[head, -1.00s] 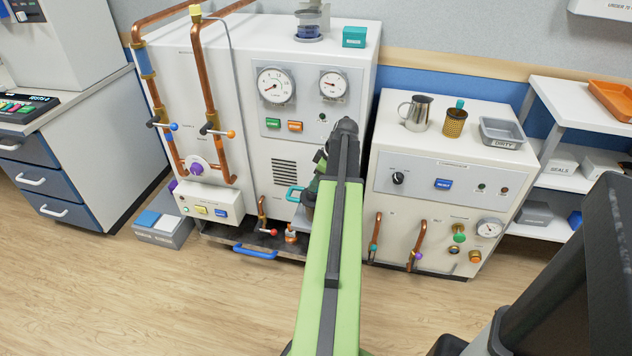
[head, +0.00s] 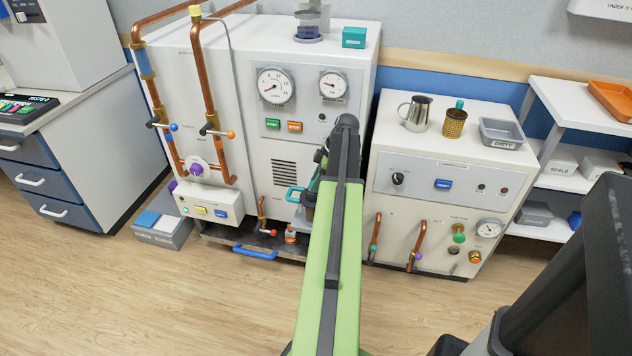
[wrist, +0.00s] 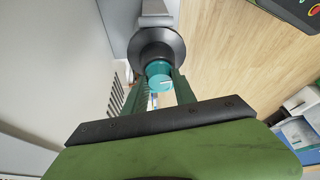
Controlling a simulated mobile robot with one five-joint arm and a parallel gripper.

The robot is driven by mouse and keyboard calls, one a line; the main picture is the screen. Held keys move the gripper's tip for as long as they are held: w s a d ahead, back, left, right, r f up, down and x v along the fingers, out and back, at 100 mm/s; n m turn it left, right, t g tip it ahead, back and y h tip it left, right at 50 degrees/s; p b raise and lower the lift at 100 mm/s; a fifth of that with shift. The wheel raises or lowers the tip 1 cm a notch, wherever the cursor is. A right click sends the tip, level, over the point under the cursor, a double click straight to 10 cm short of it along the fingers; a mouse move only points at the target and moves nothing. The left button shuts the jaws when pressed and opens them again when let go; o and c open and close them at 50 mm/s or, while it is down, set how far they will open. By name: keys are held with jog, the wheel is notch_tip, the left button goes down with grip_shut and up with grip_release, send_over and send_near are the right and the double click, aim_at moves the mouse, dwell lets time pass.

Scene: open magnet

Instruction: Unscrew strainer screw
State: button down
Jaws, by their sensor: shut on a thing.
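In the wrist view, a round teal cap (wrist: 160,80) with a pale mark sits in front of a dark grey round flange (wrist: 157,48); it appears to be the strainer screw. My gripper (wrist: 160,94) has its two green fingers on either side of the teal cap, shut on it. In the head view, my green arm covers the gripper and most of the screw. A teal loop handle (head: 294,194) shows just left of my arm, low on the white machine's front (head: 284,215).
Copper pipes with a red-tipped valve (head: 268,232) stand left of my arm, above a blue-handled drawer (head: 254,252). A second white unit (head: 440,190) stands close on the right. A grey box (head: 163,230) lies on the floor at left. The floor in front is clear.

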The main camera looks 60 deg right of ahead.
jog(key=c, duration=1)
grip_release()
jog(key=shift+r, duration=0.1)
jog(key=p+v, duration=1.6)
jog(key=v, duration=0.1)
jog(key=shift+r, duration=0.1)
